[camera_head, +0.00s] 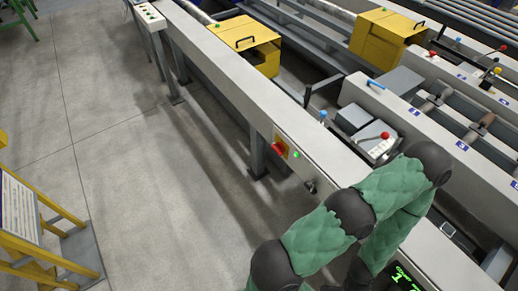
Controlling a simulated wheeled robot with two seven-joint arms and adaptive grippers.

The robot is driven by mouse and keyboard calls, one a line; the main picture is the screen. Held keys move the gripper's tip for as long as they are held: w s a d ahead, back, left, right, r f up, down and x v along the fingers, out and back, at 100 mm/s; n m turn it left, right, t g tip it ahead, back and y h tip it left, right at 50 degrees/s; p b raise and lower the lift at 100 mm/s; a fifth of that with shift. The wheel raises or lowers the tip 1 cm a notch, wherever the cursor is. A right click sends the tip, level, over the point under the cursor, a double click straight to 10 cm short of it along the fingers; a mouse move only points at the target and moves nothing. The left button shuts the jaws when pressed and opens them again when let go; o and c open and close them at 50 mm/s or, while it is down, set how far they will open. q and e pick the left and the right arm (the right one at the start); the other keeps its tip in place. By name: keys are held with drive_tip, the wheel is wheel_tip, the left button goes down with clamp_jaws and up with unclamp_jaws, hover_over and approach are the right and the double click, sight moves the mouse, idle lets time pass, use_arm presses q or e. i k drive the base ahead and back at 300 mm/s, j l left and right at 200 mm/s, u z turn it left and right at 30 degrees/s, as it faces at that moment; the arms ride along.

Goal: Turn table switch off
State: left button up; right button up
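The table switch is a red rotary handle (279,147) on a small yellow plate on the side face of the long grey runout table (225,72). A lit green button (297,154) sits just right of it. I cannot tell the handle's exact setting. One of my arms, in a green padded cover, rises from the bottom edge, bends right of the switch and comes back down. Its elbow is over the table, clear of the switch. No fingertips of either gripper can be made out. A dark part at the arm's lower end is cut off by the bottom edge.
A small dark knob (311,187) sits below the switch on the same face. A white control box (149,16) stands at the table's far end. A yellow stand with a sign (19,208) is at lower left. The grey floor (150,170) between is clear.

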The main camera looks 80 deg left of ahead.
sight(278, 148)
drive_tip(key=u, duration=2.65)
drive_tip(key=j+z, duration=0.1)
drive_tip(key=z, duration=0.35)
drive_tip(key=i+j+z, duration=0.1)
drive_tip(key=z, duration=0.3)
drive_tip(key=j+z, duration=0.15)
drive_tip(key=z, duration=0.3)
drive_tip(key=j+z, duration=0.2)
drive_tip(key=j, duration=0.35)
drive_tip(key=j+z, duration=0.2)
drive_tip(key=j, duration=0.3)
drive_tip(key=j+z, duration=0.25)
drive_tip(key=j, duration=0.3)
drive_tip(key=k+j+z, duration=0.2)
drive_tip(key=j, duration=0.3)
drive_tip(key=j+z, duration=0.2)
drive_tip(key=j, duration=0.35)
drive_tip(key=k+j, duration=0.1)
drive_tip(key=j, duration=0.3)
drive_tip(key=k+j, duration=0.15)
drive_tip(key=j, duration=0.2)
drive_tip(key=k+j, duration=0.1)
drive_tip(key=j, duration=0.3)
drive_tip(key=k+j, duration=0.15)
drive_tip(key=j, duration=0.25)
